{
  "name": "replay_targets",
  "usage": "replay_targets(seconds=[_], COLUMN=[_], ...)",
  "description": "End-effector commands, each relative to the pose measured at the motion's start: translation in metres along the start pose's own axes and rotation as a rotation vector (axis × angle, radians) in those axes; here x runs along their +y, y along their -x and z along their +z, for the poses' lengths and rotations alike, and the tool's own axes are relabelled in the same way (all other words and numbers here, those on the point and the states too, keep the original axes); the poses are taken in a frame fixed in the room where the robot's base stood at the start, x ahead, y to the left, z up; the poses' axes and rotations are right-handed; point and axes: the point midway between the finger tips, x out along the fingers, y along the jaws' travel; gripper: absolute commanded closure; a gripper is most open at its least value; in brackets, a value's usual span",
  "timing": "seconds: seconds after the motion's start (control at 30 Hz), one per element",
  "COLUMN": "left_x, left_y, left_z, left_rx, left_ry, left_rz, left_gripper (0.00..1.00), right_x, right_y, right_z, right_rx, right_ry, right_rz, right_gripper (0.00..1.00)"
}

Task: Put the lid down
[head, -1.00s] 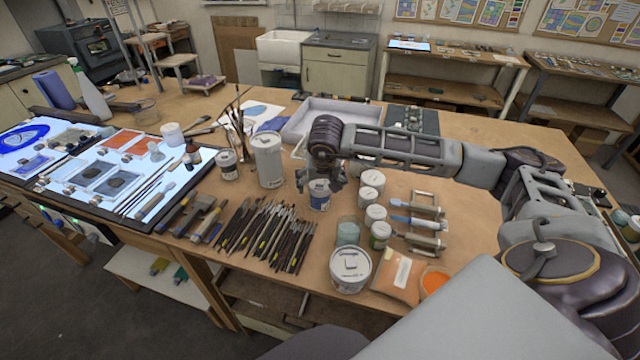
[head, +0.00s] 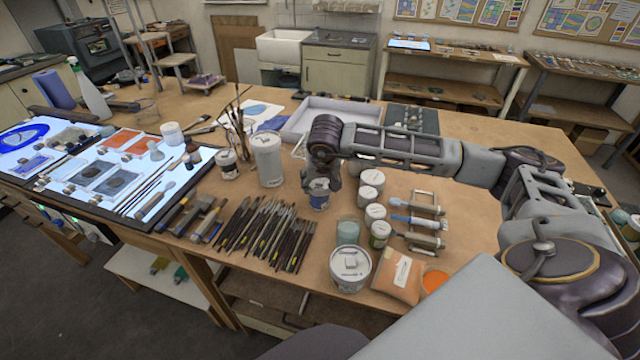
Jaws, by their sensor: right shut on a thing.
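The jar stands upright on the brown tabletop (head: 330,245). My left gripper is not in view.
Several white-lidded jars (head: 372,178) stand just right of the gripper. A large tin (head: 350,268) stands in front. A tall white canister (head: 268,160) is to the left. Many thin tools (head: 265,235) lie front left. A shallow white tray (head: 300,125) is behind.

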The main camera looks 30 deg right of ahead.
Motion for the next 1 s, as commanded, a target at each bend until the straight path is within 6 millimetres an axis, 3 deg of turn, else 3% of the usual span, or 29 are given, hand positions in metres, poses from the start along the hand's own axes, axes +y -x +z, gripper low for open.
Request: replay_targets(seconds=[0.37, 0.8, 1.0], left_x=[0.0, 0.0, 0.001], left_y=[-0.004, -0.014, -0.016], left_z=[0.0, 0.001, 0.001], left_rx=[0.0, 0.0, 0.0], left_ry=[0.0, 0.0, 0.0], left_rz=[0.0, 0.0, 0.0], left_gripper=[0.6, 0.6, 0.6], right_x=[0.0, 0.0, -0.001], right_y=[0.015, 0.072, 0.088], right_z=[-0.007, -0.03, -0.037], right_rx=[0.002, 0.003, 0.002], right_ry=[-0.001, 0.0, 0.0], right_rz=[-0.001, -0.001, -0.002], right_gripper=[0.54, 0.54, 0.54])
